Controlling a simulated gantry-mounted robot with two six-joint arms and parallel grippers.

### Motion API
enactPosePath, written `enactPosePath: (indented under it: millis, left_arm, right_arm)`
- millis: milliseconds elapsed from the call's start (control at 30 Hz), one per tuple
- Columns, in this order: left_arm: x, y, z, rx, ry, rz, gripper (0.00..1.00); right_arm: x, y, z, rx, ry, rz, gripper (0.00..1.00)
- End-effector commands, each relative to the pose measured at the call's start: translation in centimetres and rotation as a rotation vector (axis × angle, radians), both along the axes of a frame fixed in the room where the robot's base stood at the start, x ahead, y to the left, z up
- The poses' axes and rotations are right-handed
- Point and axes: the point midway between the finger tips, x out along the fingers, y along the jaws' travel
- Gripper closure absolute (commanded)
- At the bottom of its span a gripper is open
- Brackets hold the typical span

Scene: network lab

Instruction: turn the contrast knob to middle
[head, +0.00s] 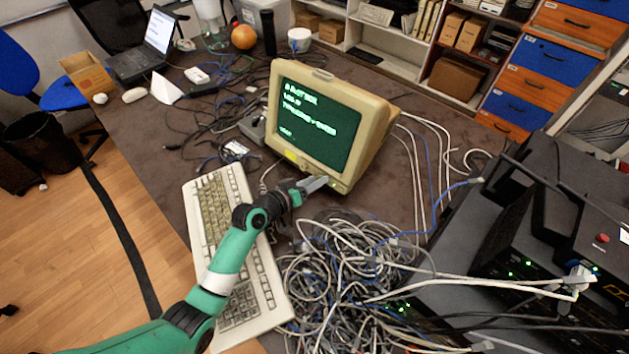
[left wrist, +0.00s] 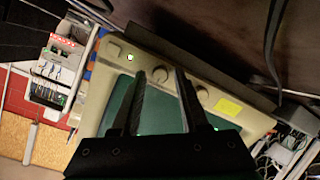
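The beige monitor (head: 325,122) stands on the desk with green text on its dark screen. In the left wrist view the monitor (left wrist: 220,88) appears upside down, with a row of knobs on its lower bezel. The middle knob (left wrist: 160,74) shows between my fingertips. Another knob (left wrist: 202,93) is to the right and one more (left wrist: 114,50) to the left, near a green light. I cannot read which is contrast. My left gripper (head: 318,184) is at the bezel; its fingers (left wrist: 161,76) are apart. Contact cannot be told. My right gripper is out of view.
A keyboard (head: 254,290) lies under my left arm. A large cable tangle (head: 345,275) is in front of the monitor, and black network equipment (head: 520,240) stands at right. A grey box (head: 252,127) sits left of the monitor.

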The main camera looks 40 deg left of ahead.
Motion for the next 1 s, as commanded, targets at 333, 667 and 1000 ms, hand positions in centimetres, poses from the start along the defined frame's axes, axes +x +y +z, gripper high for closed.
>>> enactPosePath:
  millis: [333, 667, 1000]
  left_arm:
    - [-0.1, 0.0, 0.0, -0.001, 0.001, 0.001, 0.45]
    - [-5.4, -0.2, 2.4, -0.001, 0.002, 0.003, 0.45]
    - [-10.7, -0.4, 4.0, 0.0, 0.001, 0.002, 0.45]
  right_arm:
    - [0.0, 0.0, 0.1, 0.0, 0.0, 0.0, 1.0]
    - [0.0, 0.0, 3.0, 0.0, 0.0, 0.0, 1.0]
    - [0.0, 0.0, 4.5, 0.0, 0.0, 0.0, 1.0]
